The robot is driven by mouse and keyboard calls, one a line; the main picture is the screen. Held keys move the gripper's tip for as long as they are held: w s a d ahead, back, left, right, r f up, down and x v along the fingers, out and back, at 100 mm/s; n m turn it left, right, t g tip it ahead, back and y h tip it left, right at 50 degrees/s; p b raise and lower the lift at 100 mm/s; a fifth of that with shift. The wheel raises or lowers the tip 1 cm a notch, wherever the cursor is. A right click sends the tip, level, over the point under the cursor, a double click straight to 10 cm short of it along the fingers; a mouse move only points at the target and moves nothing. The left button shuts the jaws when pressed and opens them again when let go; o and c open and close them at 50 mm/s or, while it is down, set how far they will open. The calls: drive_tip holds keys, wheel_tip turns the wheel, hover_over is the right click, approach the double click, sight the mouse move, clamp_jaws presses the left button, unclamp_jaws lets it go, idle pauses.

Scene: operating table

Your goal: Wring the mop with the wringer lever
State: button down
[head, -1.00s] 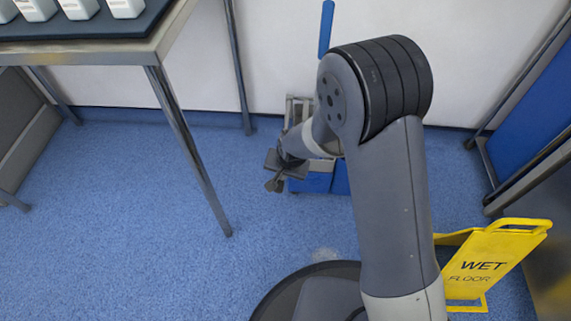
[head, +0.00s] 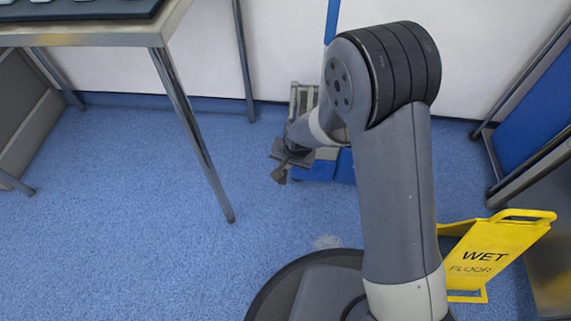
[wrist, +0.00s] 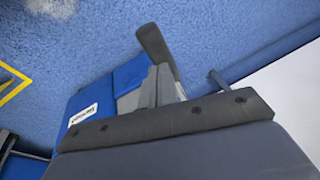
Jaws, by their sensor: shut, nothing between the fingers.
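The mop bucket (head: 345,168) is blue and stands by the back wall, partly hidden behind my arm. Its grey wringer frame (head: 303,98) rises above it. A blue upright pole (head: 332,18), apparently the mop handle, shows above my arm and runs out of the top of the picture. My gripper (head: 279,176) is shut and empty, pointing down in front of the bucket's left side.
A steel table (head: 100,36) stands at the left, its near leg (head: 192,135) left of my gripper. A yellow wet-floor sign (head: 485,255) stands at the right near my base. Blue floor (head: 110,220) is clear at the lower left.

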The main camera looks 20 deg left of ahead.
drive_tip(key=s+d+r+p, duration=0.3)
drive_tip(key=s+r+p, duration=0.1)
drive_tip(key=r, duration=0.5)
drive_tip(key=shift+s+d+r, duration=0.2)
drive_tip(key=shift+s+d, duration=0.2)
drive_tip(key=shift+s, duration=0.5)
drive_tip(key=shift+f, duration=0.1)
drive_tip(key=w+a+f+b, duration=0.1)
drive_tip(key=w+f, duration=0.1)
drive_tip(key=f, duration=0.1)
drive_tip(key=w+a+f+b, duration=0.1)
drive_tip(key=f+b, duration=0.1)
drive_tip(key=f, duration=0.1)
drive_tip(key=w+a+f+b, duration=0.1)
drive_tip(key=w+f+b, duration=0.1)
drive_tip(key=f, duration=0.1)
drive_tip(key=shift+w+a+f, duration=0.25)
drive_tip(key=shift+w+a, duration=0.1)
drive_tip(key=shift+a, duration=0.05)
drive_tip(key=shift+b+x, duration=0.55)
drive_tip(key=shift+x, duration=0.25)
drive_tip(key=shift+s+r, duration=0.1)
drive_tip(key=shift+s, duration=0.05)
